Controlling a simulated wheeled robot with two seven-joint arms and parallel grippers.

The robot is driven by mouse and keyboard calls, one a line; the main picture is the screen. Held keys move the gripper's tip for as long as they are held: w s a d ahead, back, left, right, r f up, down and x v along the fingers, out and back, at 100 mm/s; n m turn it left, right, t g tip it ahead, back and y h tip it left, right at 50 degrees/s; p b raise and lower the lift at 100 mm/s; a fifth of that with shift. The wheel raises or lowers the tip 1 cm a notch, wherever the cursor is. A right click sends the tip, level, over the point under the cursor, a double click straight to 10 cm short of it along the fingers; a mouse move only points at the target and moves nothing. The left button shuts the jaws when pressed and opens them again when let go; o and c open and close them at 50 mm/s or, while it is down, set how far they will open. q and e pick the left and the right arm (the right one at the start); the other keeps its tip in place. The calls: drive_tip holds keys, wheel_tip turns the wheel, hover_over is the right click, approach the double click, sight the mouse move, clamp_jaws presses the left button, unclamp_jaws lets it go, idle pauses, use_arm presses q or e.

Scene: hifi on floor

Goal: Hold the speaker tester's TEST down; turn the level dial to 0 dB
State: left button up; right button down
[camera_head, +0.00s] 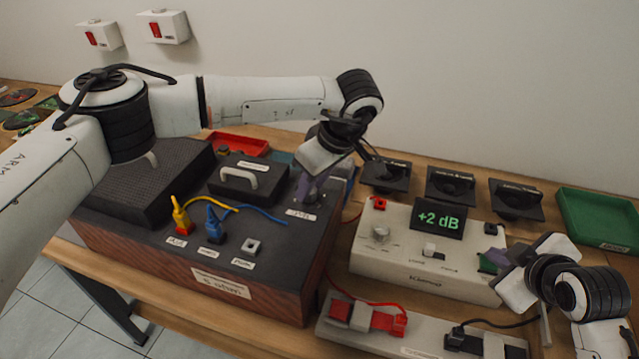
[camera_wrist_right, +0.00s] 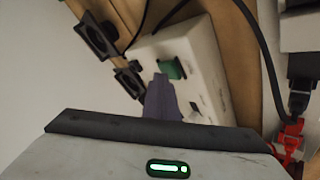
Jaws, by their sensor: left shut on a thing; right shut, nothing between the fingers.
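The speaker tester (camera_head: 390,262) is a long white box with a dark display (camera_head: 438,218) reading +2 dB in green. A green button (camera_head: 488,264), probably TEST, is at its right end; it also shows in the right wrist view (camera_wrist_right: 172,69). My right gripper (camera_head: 497,256) is shut and empty, its purple fingertips beside the green button; I cannot tell if they press it. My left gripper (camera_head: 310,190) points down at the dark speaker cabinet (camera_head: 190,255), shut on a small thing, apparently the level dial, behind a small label. The fingers hide the dial.
Yellow (camera_head: 181,216) and blue (camera_head: 214,226) plugs stand in the cabinet's top, left of my left gripper. Several black speaker-like units (camera_head: 450,187) line the back. A green tray (camera_head: 600,222) is at the right. A grey strip with a red connector (camera_head: 388,321) lies in front.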

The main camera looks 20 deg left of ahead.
use_arm(q)
drive_tip(key=n+g, duration=0.1)
drive_tip(key=n, duration=0.1)
drive_tip(key=n+g, duration=0.1)
drive_tip(key=n, duration=0.2)
drive_tip(key=shift+w+y, duration=0.2)
drive_tip(key=shift+y, duration=0.1)
drive_tip(key=n+g, duration=0.1)
drive_tip(key=n, duration=0.2)
drive_tip(key=n+g, duration=0.1)
drive_tip(key=n, duration=0.2)
drive_tip(key=shift+w+r, duration=0.1)
drive_tip(key=shift+w, duration=0.05)
drive_tip(key=shift+h, duration=0.5)
drive_tip(key=o, duration=1)
drive_tip(key=shift+o, duration=0.2)
wheel_tip(320, 180, up, 10)
